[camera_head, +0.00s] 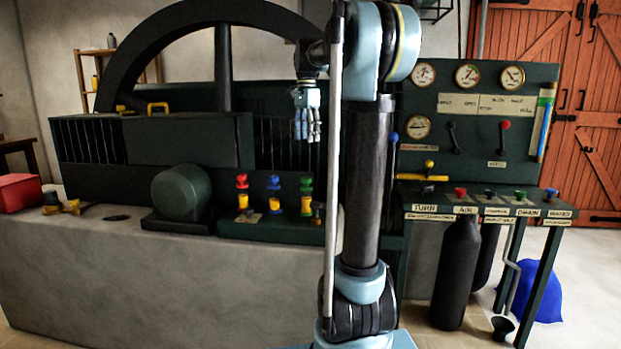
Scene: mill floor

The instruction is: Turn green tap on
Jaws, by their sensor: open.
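A small green-topped tap (520,195) stands on the dark green bench at the right, above a label that seems to read "DRAIN". I cannot tell from the picture which is the named tap, nor whether either is on or off. My gripper (307,138) hangs fingers down, open and empty, in front of the engine. In the picture it is above the green-topped fitting, apart from it, and far left of the bench tap.
Red (460,192) and blue (551,193) taps share the bench (485,209) with a dark one. Red-topped (242,181) and blue-topped (274,181) fittings stand beside the engine's green-topped one. A gauge panel (485,85) rises behind the bench. Black cylinders (457,270) stand below it.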

